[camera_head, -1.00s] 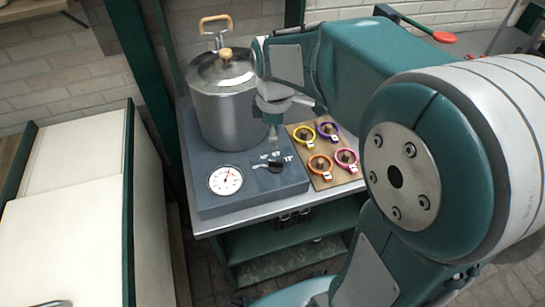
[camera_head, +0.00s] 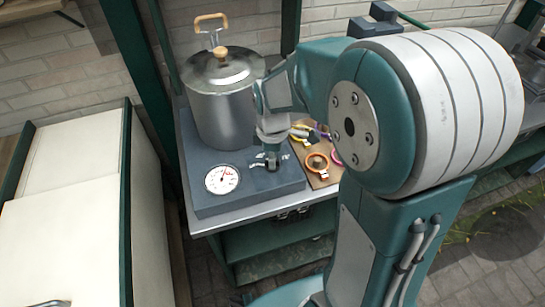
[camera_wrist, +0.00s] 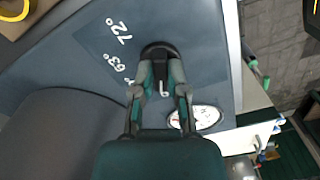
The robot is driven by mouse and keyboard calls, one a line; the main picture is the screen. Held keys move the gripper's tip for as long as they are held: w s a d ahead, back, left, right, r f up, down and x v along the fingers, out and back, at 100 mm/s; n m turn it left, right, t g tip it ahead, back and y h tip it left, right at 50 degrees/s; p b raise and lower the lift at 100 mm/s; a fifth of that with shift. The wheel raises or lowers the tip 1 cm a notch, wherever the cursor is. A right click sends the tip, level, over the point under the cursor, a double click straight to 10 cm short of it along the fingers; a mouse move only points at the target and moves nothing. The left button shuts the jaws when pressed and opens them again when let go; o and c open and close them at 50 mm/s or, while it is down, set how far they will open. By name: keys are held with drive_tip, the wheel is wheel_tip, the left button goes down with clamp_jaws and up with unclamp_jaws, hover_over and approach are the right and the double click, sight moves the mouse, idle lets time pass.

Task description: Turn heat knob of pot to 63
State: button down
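The steel pot (camera_head: 222,110) with a lid stands on the dark blue heater base (camera_head: 240,195). The black heat knob (camera_wrist: 160,48) is on top of that base, with a white pointer mark. In the wrist view its pointer faces down the picture, toward my gripper and away from the printed 72° and 63°. Another mark is partly hidden by my gripper. My gripper (camera_wrist: 161,78) is down at the knob, one finger on each side of it. Whether the fingers press on it is unclear. In the head view my gripper (camera_head: 271,160) mostly covers the knob (camera_head: 272,166).
A round white dial gauge (camera_head: 222,180) sits at the base's front left. A wooden board (camera_head: 325,182) with colored rings lies to the right, partly behind my arm. A white cabinet (camera_head: 70,215) stands at the left.

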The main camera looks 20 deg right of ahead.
drive_tip(key=shift+m, duration=0.3)
drive_tip(key=m, duration=0.3)
drive_tip(key=shift+m, duration=0.3)
drive_tip(key=shift+w+m, duration=0.1)
drive_tip(key=shift+m, duration=2.1)
drive_tip(key=c, duration=0.7)
unclamp_jaws()
drive_tip(key=shift+a, duration=0.15)
wheel_tip(320, 180, up, 12)
drive_tip(key=shift+f, duration=0.1)
